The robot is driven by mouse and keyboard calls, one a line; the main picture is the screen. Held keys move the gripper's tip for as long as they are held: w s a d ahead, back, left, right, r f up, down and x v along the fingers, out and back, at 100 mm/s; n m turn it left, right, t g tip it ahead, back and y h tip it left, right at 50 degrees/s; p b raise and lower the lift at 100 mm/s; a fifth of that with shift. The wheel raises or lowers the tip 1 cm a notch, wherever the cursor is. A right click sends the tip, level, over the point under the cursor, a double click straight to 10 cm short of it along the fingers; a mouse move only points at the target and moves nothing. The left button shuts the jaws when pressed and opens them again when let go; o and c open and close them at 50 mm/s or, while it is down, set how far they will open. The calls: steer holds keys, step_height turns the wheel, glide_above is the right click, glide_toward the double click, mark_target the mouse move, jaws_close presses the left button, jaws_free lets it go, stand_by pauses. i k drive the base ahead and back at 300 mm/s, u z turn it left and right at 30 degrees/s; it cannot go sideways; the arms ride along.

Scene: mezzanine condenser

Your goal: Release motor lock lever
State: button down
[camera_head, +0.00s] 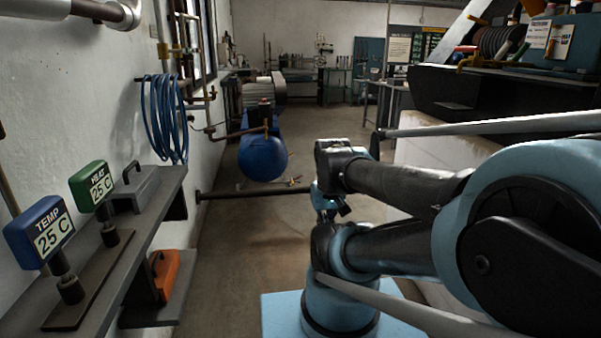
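I cannot clearly make out a motor lock lever. An orange block with a dark curved handle (165,272) sits on a low shelf at the lower left. A grey block with a dark handle (136,187) sits on the upper shelf; I cannot tell whether either is the lever. A grey ribbed motor-like unit (278,88) stands by the far left wall. My arm reaches in from the right, and its wrist end (327,195) hangs over the floor, apart from the shelves. My gripper's fingers cannot be made out there.
A blue hose coil (165,118) hangs above. A blue tank (262,155) and a dark horizontal bar (250,193) lie beyond the open floor.

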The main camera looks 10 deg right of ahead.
mark_target(463, 40)
steer(key=i, duration=1.9)
steer(key=z, duration=2.95)
steer(key=i, duration=0.5)
steer(key=z, duration=0.3)
